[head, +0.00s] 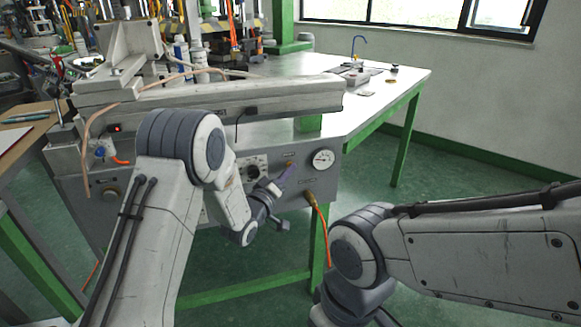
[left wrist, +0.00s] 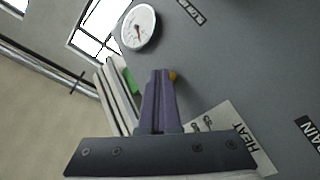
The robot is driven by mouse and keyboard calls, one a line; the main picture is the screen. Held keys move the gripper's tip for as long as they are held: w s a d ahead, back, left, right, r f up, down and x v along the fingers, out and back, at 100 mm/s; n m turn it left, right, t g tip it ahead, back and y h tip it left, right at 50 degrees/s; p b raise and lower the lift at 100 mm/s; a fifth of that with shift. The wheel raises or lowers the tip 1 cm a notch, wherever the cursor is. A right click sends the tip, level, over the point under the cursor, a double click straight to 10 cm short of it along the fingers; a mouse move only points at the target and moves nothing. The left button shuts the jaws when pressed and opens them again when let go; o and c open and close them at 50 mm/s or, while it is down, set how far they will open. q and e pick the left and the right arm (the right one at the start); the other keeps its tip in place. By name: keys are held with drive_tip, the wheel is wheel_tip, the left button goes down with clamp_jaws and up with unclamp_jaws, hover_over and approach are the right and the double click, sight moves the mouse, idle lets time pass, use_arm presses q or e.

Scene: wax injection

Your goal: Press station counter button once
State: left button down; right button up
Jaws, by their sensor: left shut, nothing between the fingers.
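The grey station panel (head: 325,185) faces me under the bench's long metal beam. My left gripper (head: 290,171) has its purple fingers pointing at the panel, left of the round gauge. In the left wrist view the fingers (left wrist: 160,74) are together and empty. I cannot make out which part is the counter button. A small red-lit display (head: 115,128) shows at the panel's left end. My right gripper is outside the views.
The round gauge (head: 323,158) is close to the left fingertips. A brass fitting with an orange hose (head: 318,222) hangs lower right of them. A dial (head: 252,172) sits to the left. My right forearm fills the lower right.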

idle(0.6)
use_arm(q)
drive_tip(key=shift+s+d, duration=0.3)
drive_tip(key=shift+s, duration=0.4)
drive_tip(key=s, duration=0.1)
drive_tip(key=s+d, duration=0.1)
drive_tip(key=s, duration=0.1)
drive_tip(key=s+b, duration=0.1)
drive_tip(key=shift+s+d, duration=0.3)
drive_tip(key=shift+s, duration=0.1)
idle(0.3)
